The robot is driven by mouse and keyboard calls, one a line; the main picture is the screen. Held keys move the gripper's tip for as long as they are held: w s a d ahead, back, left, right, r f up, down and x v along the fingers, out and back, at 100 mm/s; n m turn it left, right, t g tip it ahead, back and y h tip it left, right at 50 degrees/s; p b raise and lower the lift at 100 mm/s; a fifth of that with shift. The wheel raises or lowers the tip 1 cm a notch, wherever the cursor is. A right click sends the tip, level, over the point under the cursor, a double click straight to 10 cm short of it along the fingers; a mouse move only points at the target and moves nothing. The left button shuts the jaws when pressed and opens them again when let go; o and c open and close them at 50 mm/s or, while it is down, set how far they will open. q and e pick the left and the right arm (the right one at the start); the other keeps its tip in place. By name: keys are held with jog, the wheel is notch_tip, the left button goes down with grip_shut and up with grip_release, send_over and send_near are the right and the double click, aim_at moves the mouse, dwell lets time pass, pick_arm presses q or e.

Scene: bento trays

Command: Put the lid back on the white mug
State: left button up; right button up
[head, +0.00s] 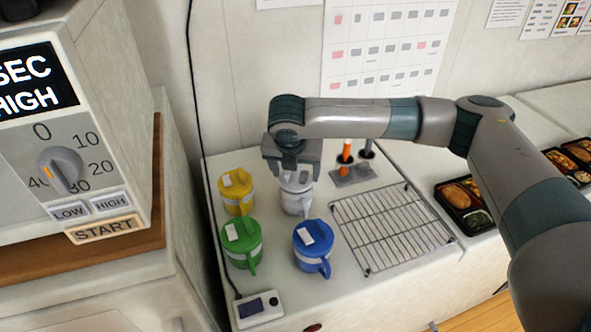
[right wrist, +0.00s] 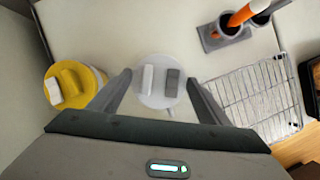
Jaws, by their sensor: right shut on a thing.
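The white mug (head: 296,203) stands on the counter between the yellow mug and the wire rack. Its white lid (right wrist: 157,97) is at the mug's top, with a white tab and a grey bar on its upper face. My right gripper (head: 291,176) points down over the mug from above. In the right wrist view its two fingers (right wrist: 158,84) stand on either side of the lid, shut on it. The lid looks level over the mug; whether it is fully seated I cannot tell. My left gripper is not in view.
Lidded yellow (head: 236,191), green (head: 242,243) and blue (head: 313,248) mugs stand close by. A wire rack (head: 392,228) lies to the right, a grey holder with an orange-handled tool (head: 347,150) behind it. A power strip (head: 258,309) lies at the front. Bento trays (head: 467,205) sit further right.

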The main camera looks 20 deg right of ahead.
jog(key=p, duration=0.2)
jog(key=shift+f+p, duration=0.15)
jog(key=shift+p, duration=0.2)
dwell(2.6)
dwell(0.3)
jog(key=o, duration=1.3)
jog(key=shift+r+p, duration=3.5)
jog(key=shift+p, duration=0.4)
grip_shut()
